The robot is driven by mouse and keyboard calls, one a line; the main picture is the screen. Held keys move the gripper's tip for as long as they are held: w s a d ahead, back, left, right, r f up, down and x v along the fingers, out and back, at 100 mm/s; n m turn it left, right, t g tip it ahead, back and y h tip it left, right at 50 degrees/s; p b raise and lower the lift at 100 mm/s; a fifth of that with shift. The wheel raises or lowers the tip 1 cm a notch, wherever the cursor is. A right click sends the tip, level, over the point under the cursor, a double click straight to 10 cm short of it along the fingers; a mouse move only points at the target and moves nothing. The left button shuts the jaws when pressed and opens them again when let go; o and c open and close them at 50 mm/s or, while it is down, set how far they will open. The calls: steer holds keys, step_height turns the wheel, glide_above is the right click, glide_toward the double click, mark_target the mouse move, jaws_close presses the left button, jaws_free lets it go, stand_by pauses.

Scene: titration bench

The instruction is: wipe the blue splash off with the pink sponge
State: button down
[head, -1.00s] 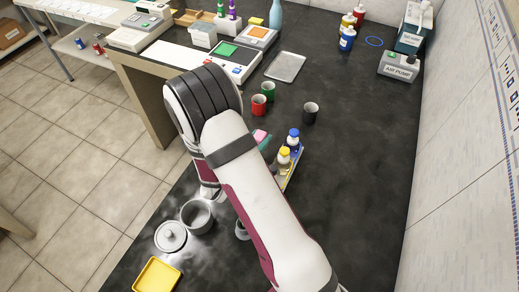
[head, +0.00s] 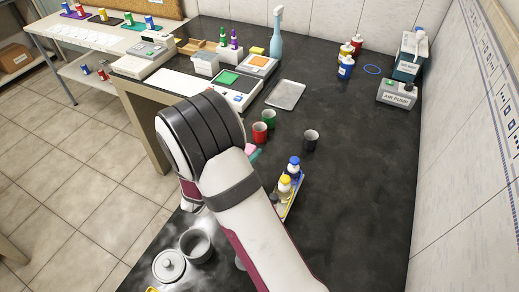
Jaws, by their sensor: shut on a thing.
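A small part of the pink sponge (head: 250,149) shows in the head view, just beyond the edge of my arm and close to the red mug. A teal piece (head: 257,154) lies against it; I cannot tell whether it belongs to the sponge. My arm hides the rest. My gripper's fingers are behind my arm, so I cannot see them or what they hold. I cannot make out a blue splash; the bench under and behind my arm is hidden.
Red (head: 260,133), green (head: 269,119) and black (head: 310,140) mugs stand beyond the sponge. A rack (head: 292,201) of bottles is to its right. A grey pot (head: 196,246) and a lid (head: 169,266) are at the lower left.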

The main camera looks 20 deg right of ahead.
steer(key=a+f, duration=0.1)
steer(key=w+a+f, duration=0.1)
steer(key=f, duration=0.1)
steer(key=w+a+f, duration=0.1)
steer(key=f, duration=0.1)
steer(key=shift+w+a, duration=0.15)
steer(key=shift+a, duration=0.05)
step_height(320, 180, down, 4)
steer(key=shift+f, duration=0.7)
steer(key=shift+f, duration=0.95)
steer(key=shift+s+a+f, duration=0.15)
steer(key=shift+s+a, duration=2.5)
steer(key=shift+s, duration=0.05)
steer(key=shift+w+d+r, duration=0.2)
steer(key=shift+w+d, duration=1.15)
steer(key=shift+w, duration=0.05)
steer(key=shift+w+d+f, duration=0.15)
steer(key=shift+w+d, duration=1.15)
steer(key=shift+d, duration=0.05)
